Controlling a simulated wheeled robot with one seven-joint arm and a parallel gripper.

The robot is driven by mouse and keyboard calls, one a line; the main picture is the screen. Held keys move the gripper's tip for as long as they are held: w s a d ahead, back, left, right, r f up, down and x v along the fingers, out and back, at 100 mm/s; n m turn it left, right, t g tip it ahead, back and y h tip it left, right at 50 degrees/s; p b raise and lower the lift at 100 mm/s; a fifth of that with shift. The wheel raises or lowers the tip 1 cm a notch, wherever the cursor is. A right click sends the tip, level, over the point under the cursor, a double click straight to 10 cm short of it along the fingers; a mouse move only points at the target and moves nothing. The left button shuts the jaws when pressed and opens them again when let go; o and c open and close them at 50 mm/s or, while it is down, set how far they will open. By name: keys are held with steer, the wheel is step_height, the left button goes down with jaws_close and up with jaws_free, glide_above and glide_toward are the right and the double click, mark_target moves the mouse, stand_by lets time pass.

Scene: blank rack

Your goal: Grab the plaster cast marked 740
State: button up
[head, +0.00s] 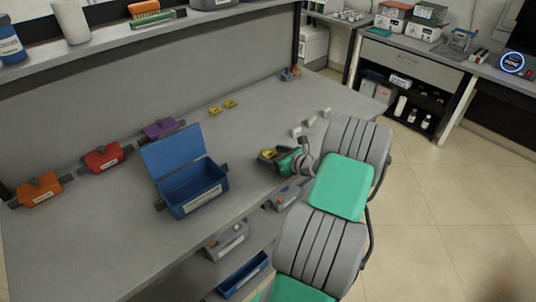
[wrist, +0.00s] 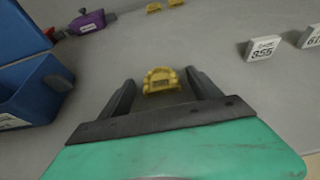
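A yellow arch-shaped cast (wrist: 162,79) with a small dark label lies on the grey bench. Its marking is too small to read. My gripper (wrist: 160,78) is open, with its two dark fingers on either side of the cast and a visible gap on each side. In the head view my gripper (head: 268,155) is low over the bench, right of the blue box. Two more yellow casts (head: 215,110) (head: 231,104) lie farther back; they also show at the top of the wrist view (wrist: 153,8). No 740 is legible.
An open blue box (head: 203,197) stands left of my gripper. White number blocks stand to the right, one reading 855 (wrist: 263,48). Purple (head: 160,129), red (head: 103,158) and orange (head: 40,190) boxes line the back. The bench between casts and blocks is clear.

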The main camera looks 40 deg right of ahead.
steer(key=c, duration=1.4)
